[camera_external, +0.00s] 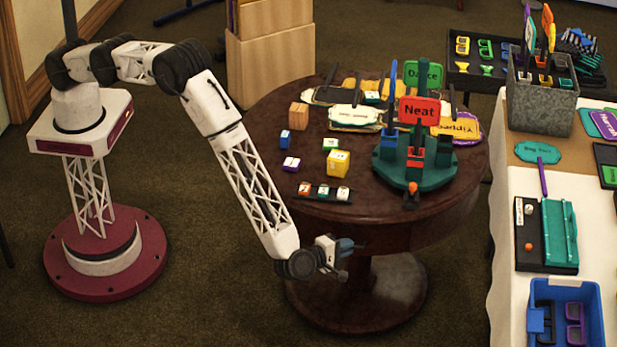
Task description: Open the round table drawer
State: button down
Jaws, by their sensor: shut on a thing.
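The round dark wooden table (445,224) stands in the middle of the view on a round pedestal base. Its drawer is in the band under the top, but the drawer outline is too dark to make out, so I cannot tell how far it stands open. My gripper (345,247) is low at the front left of the table, against this band, just below the tabletop rim. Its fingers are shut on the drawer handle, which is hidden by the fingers.
On the tabletop are small colored blocks, a yellow cube (338,163), a small block rack (322,193) and a teal stand (420,172) with upright signs. A white-covered table (507,230) with trays and a blue bin (565,290) is at right. Carpet is clear at front left.

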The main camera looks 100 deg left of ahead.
jog(key=d, duration=2.6)
jog(key=shift+d, duration=0.15)
jog(key=c, duration=1.2)
grip_release()
jog(key=shift+o, duration=0.2)
jog(key=v, duration=0.7)
jog(key=shift+s+d, duration=0.25)
jog(key=shift+d, duration=0.05)
jog(key=shift+r, duration=0.1)
